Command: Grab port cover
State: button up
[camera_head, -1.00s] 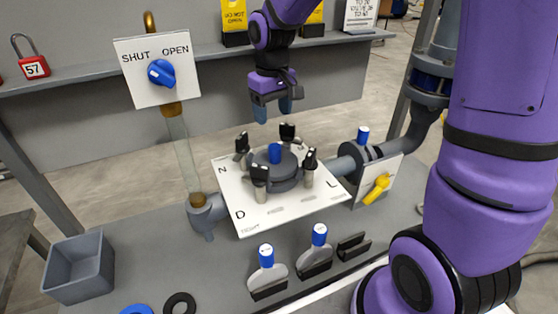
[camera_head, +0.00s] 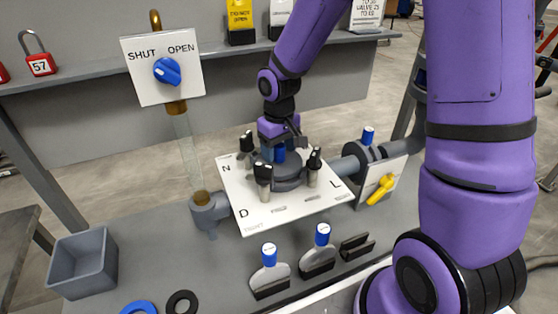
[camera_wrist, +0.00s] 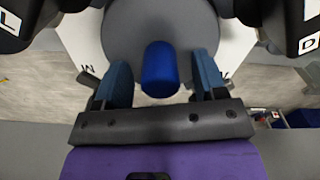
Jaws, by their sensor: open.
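The port cover (camera_head: 289,178) is a dark grey round lid with a blue knob (camera_head: 279,155) standing up at its centre. It sits on the white plate (camera_head: 262,216) marked N, D and L. Several black-handled clamps stand around it. In the wrist view the blue knob (camera_wrist: 159,68) lies between the two blue fingers of my gripper (camera_wrist: 161,82), with a gap on each side. My gripper (camera_head: 279,150) is open and low over the cover. The grey lid (camera_wrist: 160,22) fills the top middle of the wrist view.
Black-handled clamps (camera_head: 263,174) and (camera_head: 314,162) stand close to the cover. A pipe flange with a yellow handle (camera_head: 381,188) is at the right. A panel with a blue SHUT/OPEN knob (camera_head: 167,71) stands at the back left. A grey bin (camera_head: 83,265) is at the front left.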

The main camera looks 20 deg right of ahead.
jog(key=shift+f, duration=0.3)
jog(key=shift+c, duration=0.5)
jog(key=c, duration=1.1)
jog(key=shift+r, duration=0.1)
